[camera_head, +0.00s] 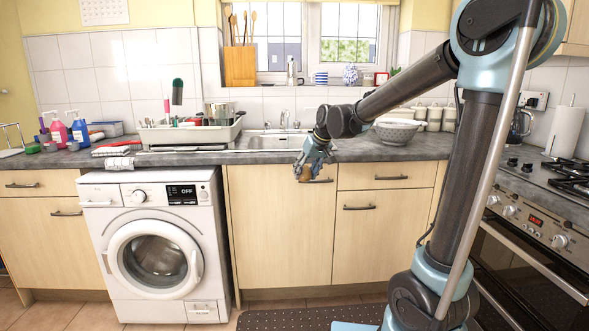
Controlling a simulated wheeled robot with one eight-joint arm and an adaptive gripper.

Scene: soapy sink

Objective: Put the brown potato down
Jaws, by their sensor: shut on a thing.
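My gripper (306,170) hangs in front of the cupboard doors, a little below the worktop edge and near the sink. It points downward and is shut on the brown potato (303,174). The potato is small in this view and partly hidden by the fingers. It appears held in the air, apart from the worktop (395,151).
The sink (270,142) lies behind my gripper, with a dish rack (190,134) to its left. A patterned bowl (396,132) stands to the right. Bottles (79,127) are at the far left. Worktop is clear in front of the bowl. A hob (560,168) is at right.

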